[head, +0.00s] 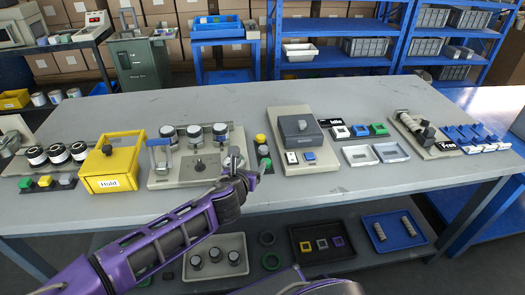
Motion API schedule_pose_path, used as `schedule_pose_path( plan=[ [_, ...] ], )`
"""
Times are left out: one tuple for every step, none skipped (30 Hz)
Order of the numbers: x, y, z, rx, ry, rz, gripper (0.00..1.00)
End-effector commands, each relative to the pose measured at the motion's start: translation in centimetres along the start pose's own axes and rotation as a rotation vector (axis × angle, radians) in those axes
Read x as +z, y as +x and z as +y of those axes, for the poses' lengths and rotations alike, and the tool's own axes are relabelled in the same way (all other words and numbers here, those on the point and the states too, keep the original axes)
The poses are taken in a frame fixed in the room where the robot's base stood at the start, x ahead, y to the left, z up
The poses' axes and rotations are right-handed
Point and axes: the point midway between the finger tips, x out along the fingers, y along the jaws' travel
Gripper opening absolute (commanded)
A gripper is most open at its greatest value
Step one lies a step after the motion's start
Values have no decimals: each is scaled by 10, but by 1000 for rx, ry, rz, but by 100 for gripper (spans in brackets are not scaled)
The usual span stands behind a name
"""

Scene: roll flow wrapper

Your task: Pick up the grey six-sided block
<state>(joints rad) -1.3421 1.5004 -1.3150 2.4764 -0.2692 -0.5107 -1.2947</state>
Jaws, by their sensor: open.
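My purple arm reaches up from the bottom left of the head view. My gripper (237,163) is over the right edge of a beige fixture plate, close to a short dark strip of small blocks, and is open with nothing visible between its fingers. That strip bears a yellow block (260,138), a greyish block (263,150) and a green block (266,164). Another grey block (65,179) sits on the dark strip at the far left, beside a yellow and a green block. Both grey blocks are too small for me to count their sides.
The beige plate (160,180) bears several dark-and-white knobs and a clamp left of my gripper. A yellow box (112,163) marked "Hold" stands further left. A grey-lidded device (301,130) stands to the right. The front strip of the table (330,190) is clear.

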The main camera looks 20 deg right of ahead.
Motion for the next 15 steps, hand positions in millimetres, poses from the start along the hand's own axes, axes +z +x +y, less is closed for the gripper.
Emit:
schedule_pose_path(
  plan=[
    [-1, 12, -2, -5, 0, -1, 78],
    [-1, 18, -2, -5, 0, -1, 78],
    [-1, 26, -2, -5, 0, -1, 78],
    [-1, 32, -1, -3, 0, 0, 78],
    [-1, 38, -2, -4, 0, 0, 78],
    [-1, 46, -2, -4, 0, 0, 78],
    [-1, 52, -2, -4, -1, 0, 78],
    [-1, 58, -2, -4, 0, 0, 78],
    [-1, 65, -2, -4, 0, 0, 78],
    [-1, 70, -2, -3, 0, 0, 78],
    [-1, 74, -2, -3, -1, 0, 78],
    [-1, 79, -2, -3, -1, 0, 78],
    [0, 82, -1, -2, -1, 0, 78],
    [0, 84, -1, -2, -1, 0, 78],
    [0, 86, -2, -2, 0, 0, 78]
  ],
)
